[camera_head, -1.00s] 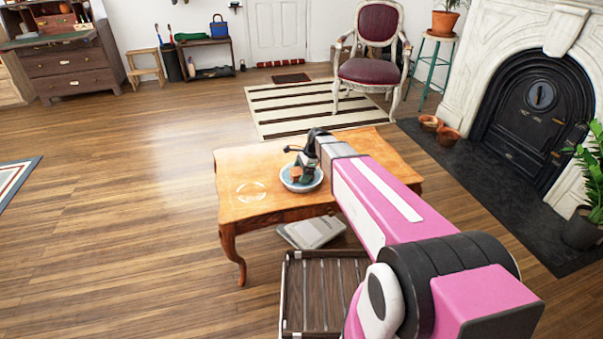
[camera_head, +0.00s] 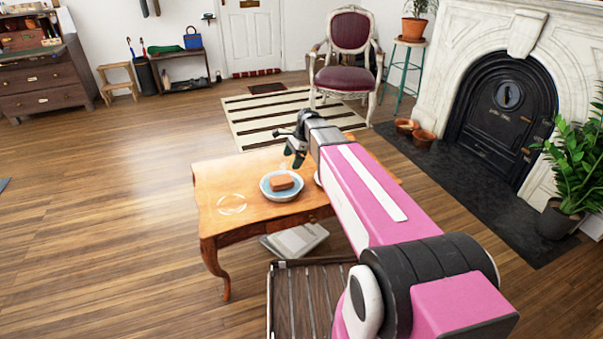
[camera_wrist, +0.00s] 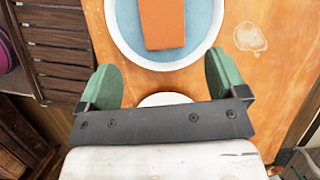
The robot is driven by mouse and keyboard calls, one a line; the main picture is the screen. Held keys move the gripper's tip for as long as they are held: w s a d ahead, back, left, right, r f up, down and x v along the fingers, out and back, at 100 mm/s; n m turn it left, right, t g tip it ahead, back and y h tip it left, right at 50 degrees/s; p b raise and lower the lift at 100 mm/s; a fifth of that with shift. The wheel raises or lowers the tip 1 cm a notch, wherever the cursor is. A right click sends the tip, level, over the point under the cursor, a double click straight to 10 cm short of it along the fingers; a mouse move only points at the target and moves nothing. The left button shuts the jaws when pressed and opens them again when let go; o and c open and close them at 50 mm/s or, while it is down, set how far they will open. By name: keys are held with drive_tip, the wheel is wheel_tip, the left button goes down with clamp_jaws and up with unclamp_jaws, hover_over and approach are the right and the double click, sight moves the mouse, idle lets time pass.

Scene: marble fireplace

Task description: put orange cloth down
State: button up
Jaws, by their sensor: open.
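The orange cloth (camera_head: 281,183) is a folded block lying in a blue-and-white bowl or plate (camera_head: 267,194) on the wooden table (camera_head: 215,190). In the wrist view the cloth (camera_wrist: 162,22) lies in the blue dish (camera_wrist: 205,22), beyond my fingers. My gripper (camera_head: 296,148) is above the table, up and to the right of the dish in the head view. In the wrist view its green fingertips (camera_wrist: 165,80) are spread wide with nothing between them. The fingers are apart from the cloth.
A second white round piece (camera_wrist: 165,99) shows partly beneath my gripper. A pale ring mark (camera_head: 232,204) lies on the tabletop. Grey books (camera_head: 295,241) lie under the table and a slatted wooden piece (camera_head: 308,300) stands in front. The left floor is clear.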

drive_tip(key=s+d+f+n+h, duration=0.2)
drive_tip(key=s+d+f+n, duration=0.1)
drive_tip(key=s+d+n, duration=0.4)
drive_tip(key=s+d+f+n+t+h, duration=0.1)
drive_tip(key=s+d+f+n+h, duration=0.1)
drive_tip(key=s+d+n, duration=0.5)
drive_tip(key=s+f, duration=0.1)
drive_tip(key=s, duration=0.4)
drive_tip(key=shift+s+d+f+n, duration=0.15)
drive_tip(key=shift+s+f+n, duration=0.05)
drive_tip(key=shift+s+n, duration=0.1)
drive_tip(key=shift+w+a, duration=0.25)
drive_tip(key=shift+w, duration=0.15)
drive_tip(key=c, duration=0.9)
drive_tip(key=w, duration=0.1)
drive_tip(key=w+a, duration=0.2)
drive_tip(key=shift+w+r, duration=0.2)
drive_tip(key=shift+r, duration=0.1)
clamp_jaws()
wheel_tip(320, 180, up, 7)
drive_tip(key=m, duration=0.3)
hover_over(281, 179)
drive_tip(key=shift+s+d+f, duration=0.1)
drive_tip(key=shift+s+f, duration=0.05)
drive_tip(key=shift+f, duration=3.2)
